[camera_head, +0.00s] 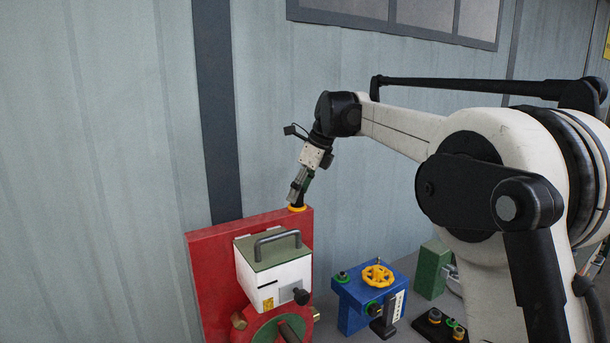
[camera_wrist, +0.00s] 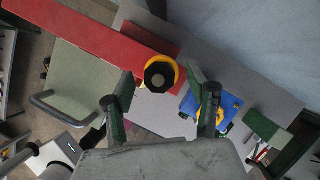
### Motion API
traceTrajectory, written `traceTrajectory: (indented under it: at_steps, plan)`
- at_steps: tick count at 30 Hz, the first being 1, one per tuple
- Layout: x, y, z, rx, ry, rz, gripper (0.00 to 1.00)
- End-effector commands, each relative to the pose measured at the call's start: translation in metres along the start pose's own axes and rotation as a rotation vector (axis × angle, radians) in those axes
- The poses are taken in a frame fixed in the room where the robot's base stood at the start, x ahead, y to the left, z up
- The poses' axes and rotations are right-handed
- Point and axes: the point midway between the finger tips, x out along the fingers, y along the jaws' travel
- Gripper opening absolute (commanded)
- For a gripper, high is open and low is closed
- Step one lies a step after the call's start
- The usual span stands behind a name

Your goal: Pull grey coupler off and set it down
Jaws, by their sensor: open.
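A dark coupler-like piece (camera_wrist: 158,75) with a greyish round centre sits in a yellow ring (camera_wrist: 177,66) in the wrist view. I cannot tell for certain that it is the grey coupler. The yellow ring also shows in the head view (camera_head: 297,208), at the top right edge of the red panel (camera_head: 208,265). My gripper (camera_head: 298,192) is just above that ring, pointing down and slightly tilted. In the wrist view my gripper (camera_wrist: 160,86) is open, with one green-and-black finger on each side of the dark piece. No contact is visible.
A white box with a green lid and dark handle (camera_head: 275,262) is fixed to the red panel. To its right stand a blue block with a yellow handwheel (camera_head: 377,276) and a green block (camera_head: 432,268). The grey wall (camera_head: 110,130) is close behind.

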Motion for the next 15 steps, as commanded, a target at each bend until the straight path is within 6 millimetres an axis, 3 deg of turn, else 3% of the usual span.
traceTrajectory:
  at_steps: [6, 15]
  plan:
    - [0.016, 0.000, 0.001, 0.000, 0.000, 0.000, 0.53]
    - [0.019, 0.000, 0.000, 0.000, 0.000, 0.000, 0.53]
